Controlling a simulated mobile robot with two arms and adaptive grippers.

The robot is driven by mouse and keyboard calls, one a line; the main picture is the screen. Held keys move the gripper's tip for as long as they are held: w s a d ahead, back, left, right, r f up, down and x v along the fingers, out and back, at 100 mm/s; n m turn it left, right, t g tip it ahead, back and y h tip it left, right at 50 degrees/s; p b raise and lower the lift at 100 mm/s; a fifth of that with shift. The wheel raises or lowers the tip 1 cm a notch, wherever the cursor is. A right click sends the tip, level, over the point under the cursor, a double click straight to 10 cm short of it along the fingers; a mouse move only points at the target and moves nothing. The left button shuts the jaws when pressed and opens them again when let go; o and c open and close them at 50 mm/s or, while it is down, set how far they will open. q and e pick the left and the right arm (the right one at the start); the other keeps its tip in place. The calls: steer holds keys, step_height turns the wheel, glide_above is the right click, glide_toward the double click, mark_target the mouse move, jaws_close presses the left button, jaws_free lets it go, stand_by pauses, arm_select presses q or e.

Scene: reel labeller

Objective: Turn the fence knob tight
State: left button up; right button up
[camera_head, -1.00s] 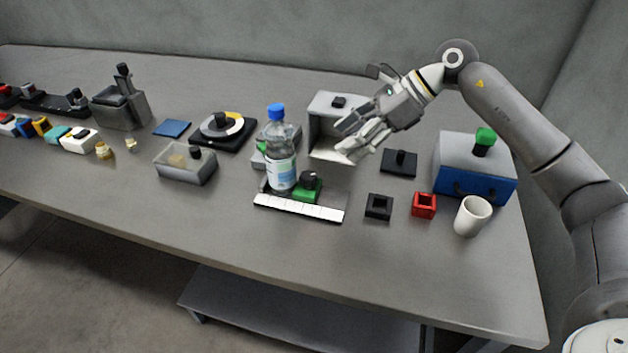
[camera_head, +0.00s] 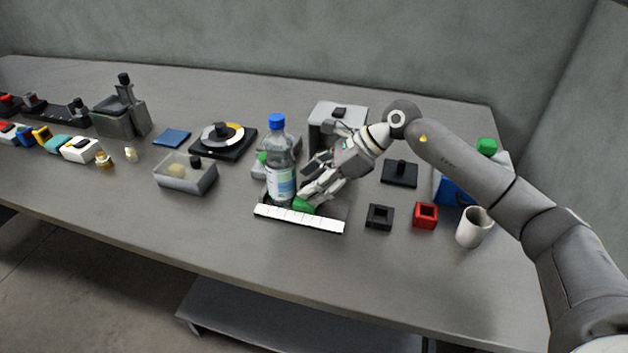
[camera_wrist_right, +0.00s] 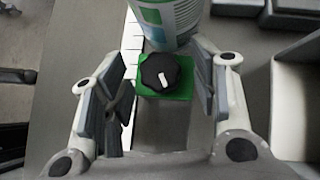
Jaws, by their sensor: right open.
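The fence knob (camera_wrist_right: 160,74) is black and lobed with a white mark. It sits on a green block (camera_wrist_right: 180,92), the fence, beside a white strip with dark ticks (camera_head: 298,219). In the right wrist view the knob lies between the two fingers of my open right gripper (camera_wrist_right: 160,88), with gaps on both sides. In the head view my right gripper (camera_head: 310,190) reaches down over the green block (camera_head: 304,204) and hides the knob. My left gripper is not in view.
A clear bottle with a blue cap (camera_head: 279,165) stands close to the left of the right gripper. A grey open-fronted housing (camera_head: 337,115) stands behind it. A black square holder (camera_head: 379,217), a red one (camera_head: 425,215) and a white mug (camera_head: 473,227) stand to the right.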

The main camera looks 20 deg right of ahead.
steer(key=shift+a+f, duration=0.1)
steer(key=shift+f, duration=0.05)
steer(key=shift+c, duration=0.3)
steer(key=c, duration=0.9)
steer(key=shift+c, duration=0.2)
steer(key=shift+s+m+t+h, duration=0.15)
steer(key=shift+m+t+h, duration=0.45)
steer(key=shift+m+t, duration=0.75)
steer(key=shift+a+m+t+h, duration=0.15)
steer(key=shift+m+t+h, duration=0.5)
steer(key=shift+m, duration=0.9)
